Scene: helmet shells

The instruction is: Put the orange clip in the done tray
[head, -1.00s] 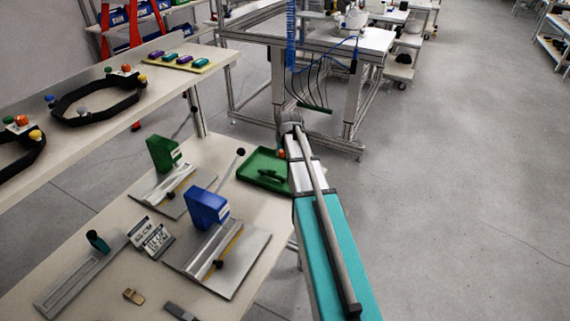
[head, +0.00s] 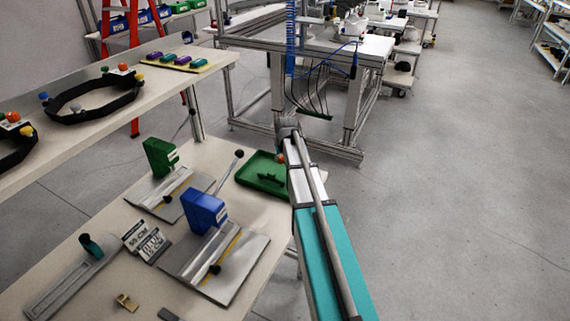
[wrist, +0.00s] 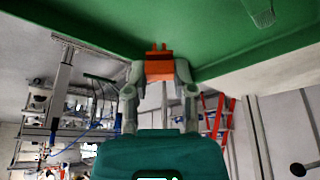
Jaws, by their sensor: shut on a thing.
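My gripper (wrist: 160,74) is shut on the orange clip (wrist: 159,65), which sits between its two fingertips in the wrist view. In the head view only a small orange bit of the clip (head: 281,158) shows beside the end of my arm. The done tray appears to be the green tray (head: 249,171) on the lower table, just left of my arm. The clip is by the tray's far right edge there. In the wrist view a large green tray surface (wrist: 225,30) spans the top, close to the clip. I cannot tell whether they touch.
A dark item (head: 269,179) lies in the tray. Left of it stand fixtures with a green block (head: 160,157) and a blue block (head: 204,211), plus a black-knobbed lever (head: 238,154). An upper shelf (head: 170,82) holds black rings and coloured clips. Open floor lies right.

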